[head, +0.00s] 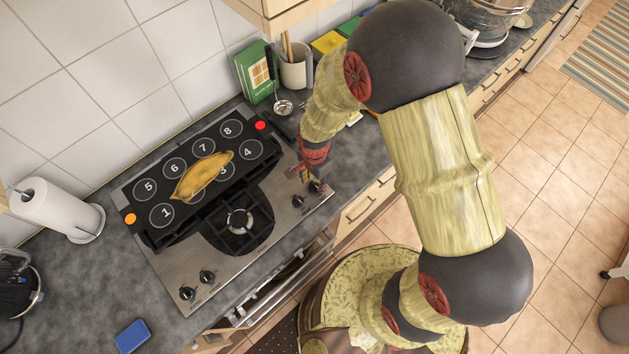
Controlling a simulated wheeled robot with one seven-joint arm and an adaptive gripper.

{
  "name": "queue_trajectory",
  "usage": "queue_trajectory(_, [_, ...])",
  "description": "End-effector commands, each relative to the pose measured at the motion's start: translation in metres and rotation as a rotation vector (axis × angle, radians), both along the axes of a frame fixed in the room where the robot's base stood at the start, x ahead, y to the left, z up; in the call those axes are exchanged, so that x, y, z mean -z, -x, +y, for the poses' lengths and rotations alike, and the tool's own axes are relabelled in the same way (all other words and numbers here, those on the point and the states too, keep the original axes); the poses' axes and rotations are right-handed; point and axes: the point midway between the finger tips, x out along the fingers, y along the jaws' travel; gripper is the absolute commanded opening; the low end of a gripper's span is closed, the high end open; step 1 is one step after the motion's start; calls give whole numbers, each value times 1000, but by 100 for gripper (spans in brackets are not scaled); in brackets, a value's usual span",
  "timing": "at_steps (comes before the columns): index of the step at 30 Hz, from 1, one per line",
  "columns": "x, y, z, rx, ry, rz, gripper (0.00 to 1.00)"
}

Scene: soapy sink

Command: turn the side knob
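I cannot tell which is the side knob. My gripper (294,173) is low over the right end of the stove, just behind the right-hand knobs. It is small and partly covered by my wrist, so its opening and any contact with a knob are unclear.
A black panel (184,187) with numbered circles, an orange button and a red button lies across the stove. A yellow-brown crumpled thing (203,175) lies on it. A blue sponge (132,336) lies front left.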

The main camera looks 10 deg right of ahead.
Motion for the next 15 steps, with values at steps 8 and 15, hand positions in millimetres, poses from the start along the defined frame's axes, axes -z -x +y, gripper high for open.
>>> queue_trajectory(8, [0, 1, 0, -1, 1, 1, 45])
queue_trajectory(15, [-11, 0, 0, -1, 0, 0, 45])
